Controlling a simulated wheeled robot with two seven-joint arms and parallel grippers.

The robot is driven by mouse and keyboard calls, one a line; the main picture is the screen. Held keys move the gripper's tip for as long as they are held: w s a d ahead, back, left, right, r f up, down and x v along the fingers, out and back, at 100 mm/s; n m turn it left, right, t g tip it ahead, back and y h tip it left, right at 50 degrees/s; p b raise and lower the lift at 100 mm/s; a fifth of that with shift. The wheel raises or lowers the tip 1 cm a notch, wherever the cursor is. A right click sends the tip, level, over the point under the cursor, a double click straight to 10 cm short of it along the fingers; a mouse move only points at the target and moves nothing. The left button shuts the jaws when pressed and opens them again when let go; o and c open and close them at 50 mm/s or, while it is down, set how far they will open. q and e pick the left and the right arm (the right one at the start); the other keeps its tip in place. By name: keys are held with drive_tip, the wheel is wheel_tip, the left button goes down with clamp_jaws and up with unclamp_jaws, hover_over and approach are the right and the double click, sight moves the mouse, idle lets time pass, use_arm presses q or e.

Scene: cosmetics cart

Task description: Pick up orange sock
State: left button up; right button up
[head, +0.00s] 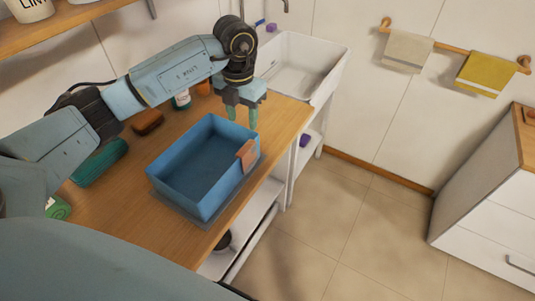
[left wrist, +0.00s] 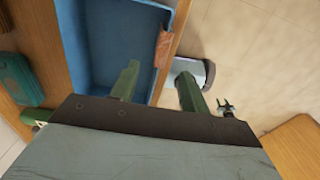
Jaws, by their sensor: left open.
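The orange sock (head: 246,155) hangs over the right rim of the blue box (head: 176,151), which stands on the wooden counter. It also shows in the left wrist view (left wrist: 162,48), draped on the box edge. My left gripper (head: 242,116) points down with its green fingers apart and nothing between them. It is beyond and above the sock, near the box's far right corner, apart from the sock. In the left wrist view the open fingers (left wrist: 158,86) show with the sock just above the gap. My right gripper is not in view.
A teal case (head: 98,163), a brown item (head: 148,122) and bottles (head: 181,99) stand left of and behind the box. A white sink (head: 300,68) is at the back. Open tiled floor (head: 345,215) lies right of the counter, with a drawer cabinet (head: 490,215) beyond.

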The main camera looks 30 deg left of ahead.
sight(246, 148)
use_arm(q)
drive_tip(key=f, duration=0.7)
drive_tip(key=shift+d+f+p, duration=0.1)
drive_tip(key=shift+d+p, duration=0.15)
drive_tip(key=shift+p, duration=0.15)
drive_tip(key=shift+s+f+p, duration=0.2)
drive_tip(key=shift+f+p, duration=0.45)
drive_tip(key=shift+f, duration=2.35)
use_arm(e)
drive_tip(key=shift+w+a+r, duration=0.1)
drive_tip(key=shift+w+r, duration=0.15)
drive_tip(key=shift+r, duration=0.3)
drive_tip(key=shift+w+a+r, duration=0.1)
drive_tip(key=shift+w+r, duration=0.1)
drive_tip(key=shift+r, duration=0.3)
use_arm(q)
drive_tip(key=shift+c, duration=0.5)
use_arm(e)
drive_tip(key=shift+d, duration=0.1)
use_arm(q)
clamp_jaws()
